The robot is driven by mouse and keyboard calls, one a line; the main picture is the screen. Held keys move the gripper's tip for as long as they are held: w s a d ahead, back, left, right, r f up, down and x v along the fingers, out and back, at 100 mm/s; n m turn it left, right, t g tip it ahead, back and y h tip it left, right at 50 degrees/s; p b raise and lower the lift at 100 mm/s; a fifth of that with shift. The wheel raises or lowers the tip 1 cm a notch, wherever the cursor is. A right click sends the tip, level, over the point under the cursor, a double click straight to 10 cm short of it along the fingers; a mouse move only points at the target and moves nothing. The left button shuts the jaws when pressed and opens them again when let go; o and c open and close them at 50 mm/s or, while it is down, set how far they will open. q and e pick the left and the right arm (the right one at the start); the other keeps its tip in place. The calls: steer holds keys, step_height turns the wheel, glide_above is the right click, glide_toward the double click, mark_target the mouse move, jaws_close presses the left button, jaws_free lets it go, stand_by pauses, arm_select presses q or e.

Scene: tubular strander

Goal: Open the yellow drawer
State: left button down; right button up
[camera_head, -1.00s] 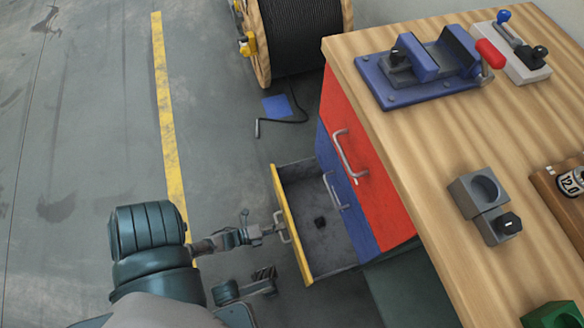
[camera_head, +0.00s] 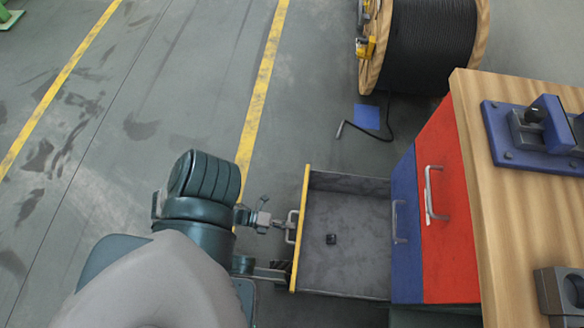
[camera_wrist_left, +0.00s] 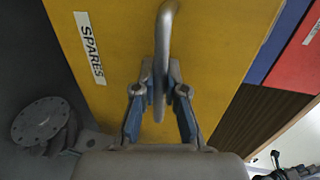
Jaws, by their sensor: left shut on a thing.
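The yellow drawer (camera_head: 301,215) stands pulled well out from the bench, its grey inside showing with a small black object (camera_head: 331,239) on its floor. Its metal handle (camera_head: 291,227) is on the front face. My left gripper (camera_head: 284,224) is at the handle. In the left wrist view its two fingers (camera_wrist_left: 160,90) are closed around the metal handle (camera_wrist_left: 166,40), in front of the yellow front (camera_wrist_left: 220,50) with a "SPARES" label. My right gripper is not in view.
A blue drawer (camera_head: 404,215) and a red drawer (camera_head: 445,200) are shut under the wooden bench top (camera_head: 490,225). A blue vise (camera_head: 545,130) sits on the bench. A cable reel (camera_head: 430,45) stands behind. Open floor lies to the left.

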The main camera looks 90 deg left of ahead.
arm_select(q)
steer(key=shift+s+f, duration=0.15)
steer(key=shift+f, duration=0.05)
steer(key=c, duration=1.2)
jaws_free()
steer(key=v, duration=1.1)
steer(key=shift+s, duration=0.4)
steer(key=shift+a+r, duration=0.1)
